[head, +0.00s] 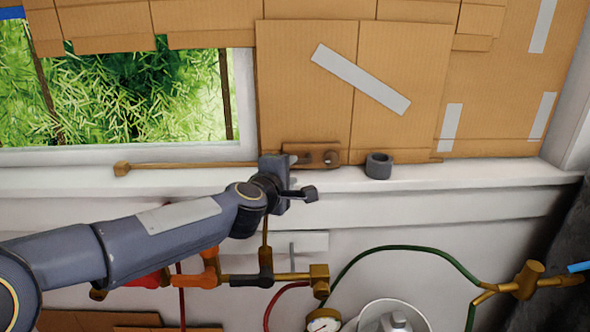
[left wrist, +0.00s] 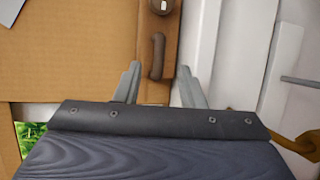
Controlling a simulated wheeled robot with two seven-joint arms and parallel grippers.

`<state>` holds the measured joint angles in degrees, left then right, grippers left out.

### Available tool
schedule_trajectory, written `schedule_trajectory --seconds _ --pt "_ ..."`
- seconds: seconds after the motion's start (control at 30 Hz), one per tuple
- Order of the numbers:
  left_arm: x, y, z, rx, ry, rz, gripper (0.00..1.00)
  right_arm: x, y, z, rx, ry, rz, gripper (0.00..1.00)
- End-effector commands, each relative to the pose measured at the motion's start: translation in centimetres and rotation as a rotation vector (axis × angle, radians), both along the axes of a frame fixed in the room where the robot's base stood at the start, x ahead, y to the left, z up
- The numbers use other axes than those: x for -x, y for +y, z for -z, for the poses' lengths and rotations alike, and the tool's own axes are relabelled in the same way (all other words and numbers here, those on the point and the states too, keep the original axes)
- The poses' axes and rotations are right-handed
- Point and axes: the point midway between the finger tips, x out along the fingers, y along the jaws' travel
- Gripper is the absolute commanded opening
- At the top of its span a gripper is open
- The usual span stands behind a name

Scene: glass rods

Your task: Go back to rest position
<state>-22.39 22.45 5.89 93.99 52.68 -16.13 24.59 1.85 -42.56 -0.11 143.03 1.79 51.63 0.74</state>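My left arm comes in from the left in the head view, with its gripper (head: 302,177) at the window sill, just in front of a brown latch plate (head: 300,149). In the left wrist view the left gripper (left wrist: 159,70) has its two fingers wide apart. The brown plate (left wrist: 152,90) with a small upright handle (left wrist: 157,55) shows between and beyond the fingers. Nothing is seen held, and I cannot tell whether a finger touches the plate. My right gripper is not in view.
The sill (head: 450,176) carries a grey tape roll (head: 379,165) and a thin wooden rod (head: 190,165). Cardboard (head: 395,60) covers the wall behind. Below are brass pipes (head: 293,277), a green hose (head: 400,249), a gauge (head: 323,321) and a whitish round vessel (head: 385,312).

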Motion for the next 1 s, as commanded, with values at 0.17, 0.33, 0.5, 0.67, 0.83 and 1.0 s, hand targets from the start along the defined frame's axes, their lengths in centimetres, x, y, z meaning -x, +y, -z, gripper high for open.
schedule_trajectory --seconds 0.17,0.33,0.5,0.67,0.83,1.0 --pt "0.5 0.2 0.0 0.001 0.001 0.0 0.36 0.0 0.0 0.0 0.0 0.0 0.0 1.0" --pt "0.4 0.2 0.0 0.001 0.001 0.0 0.36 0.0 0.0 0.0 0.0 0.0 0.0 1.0" --pt "1.9 1.8 -0.9 -0.056 -0.018 0.04 0.36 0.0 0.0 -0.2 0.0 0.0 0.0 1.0" --pt "8.2 6.7 -1.0 -0.279 -0.045 0.187 0.36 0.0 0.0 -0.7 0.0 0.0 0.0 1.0" --pt "18.5 12.1 3.1 -0.601 0.004 0.385 0.36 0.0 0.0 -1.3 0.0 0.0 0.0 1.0" --pt "28.5 15.9 9.3 -0.855 0.13 0.558 0.36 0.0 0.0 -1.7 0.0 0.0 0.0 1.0"
